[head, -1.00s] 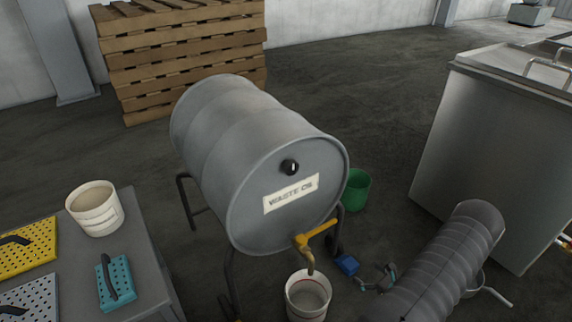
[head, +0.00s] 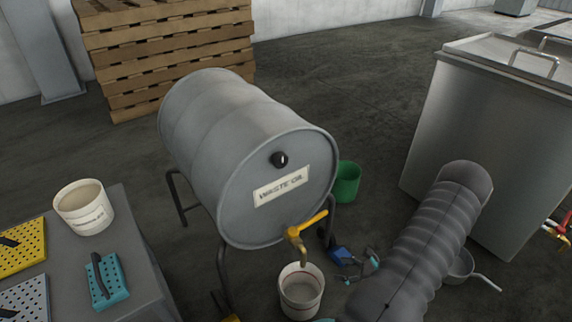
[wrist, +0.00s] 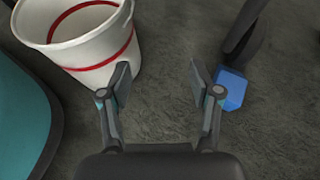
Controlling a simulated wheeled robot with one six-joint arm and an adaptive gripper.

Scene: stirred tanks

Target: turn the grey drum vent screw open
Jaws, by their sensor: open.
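The grey drum (head: 225,130) lies on its side on a dark stand, its flat end with a WASTE OIL label facing me. The vent screw, a round black knob with a pale mark (head: 279,159), sits on that end above the label. A yellow-handled tap (head: 307,226) is low on the same end. My gripper (head: 362,268) is low and to the right of the drum, apart from it and well below the knob, partly hidden by my arm. In the wrist view my gripper (wrist: 160,82) is open and empty above the floor. The knob is not in the wrist view.
A white bucket with a red band (head: 301,290) stands under the tap; it also shows in the wrist view (wrist: 85,50). A blue item (wrist: 232,90) lies beside the stand. A green bucket (head: 346,182) is right of the drum. A grey table (head: 135,255) is left.

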